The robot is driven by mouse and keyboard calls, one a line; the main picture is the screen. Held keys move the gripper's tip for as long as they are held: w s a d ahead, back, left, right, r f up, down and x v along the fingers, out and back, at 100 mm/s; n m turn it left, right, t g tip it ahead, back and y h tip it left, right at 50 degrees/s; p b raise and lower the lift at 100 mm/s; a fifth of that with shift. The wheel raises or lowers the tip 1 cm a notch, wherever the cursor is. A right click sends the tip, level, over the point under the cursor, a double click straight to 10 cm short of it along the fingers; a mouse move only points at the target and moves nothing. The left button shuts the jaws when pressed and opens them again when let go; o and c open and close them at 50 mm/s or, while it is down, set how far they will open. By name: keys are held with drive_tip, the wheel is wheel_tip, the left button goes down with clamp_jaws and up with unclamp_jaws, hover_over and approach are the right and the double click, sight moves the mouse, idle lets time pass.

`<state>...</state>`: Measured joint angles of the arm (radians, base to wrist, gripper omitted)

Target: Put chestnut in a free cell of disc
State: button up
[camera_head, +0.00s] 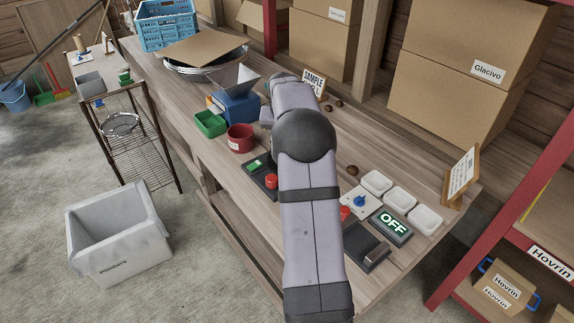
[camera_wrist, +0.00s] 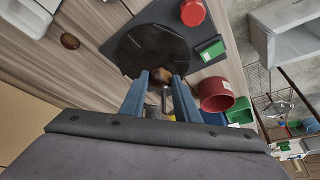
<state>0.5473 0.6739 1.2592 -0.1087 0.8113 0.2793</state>
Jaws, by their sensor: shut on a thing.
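My gripper (camera_wrist: 162,82) shows in the wrist view, its two blue fingers closed on a brown chestnut (camera_wrist: 162,77). The held chestnut is seen over the near edge of the black disc (camera_wrist: 150,45); whether it touches the disc I cannot tell. In the head view my arm hides the gripper and the disc, and only part of the base (camera_head: 257,180) shows.
A loose chestnut (camera_wrist: 70,41) lies on the table left of the disc. A red pot (camera_head: 240,138), a green bin (camera_head: 210,123) and a blue device with a hopper (camera_head: 238,108) stand near the base. White trays (camera_head: 427,219) and an OFF display (camera_head: 391,226) are at right.

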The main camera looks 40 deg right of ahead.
drive_tip(key=shift+f+p, duration=1.25)
drive_tip(key=shift+f, duration=3.2)
drive_tip(key=shift+f, duration=0.15)
drive_tip(key=o, duration=1)
drive_tip(key=shift+s+a+r, duration=0.1)
drive_tip(key=shift+r, duration=0.5)
drive_tip(key=b+v, duration=0.3)
drive_tip(key=v, duration=0.8)
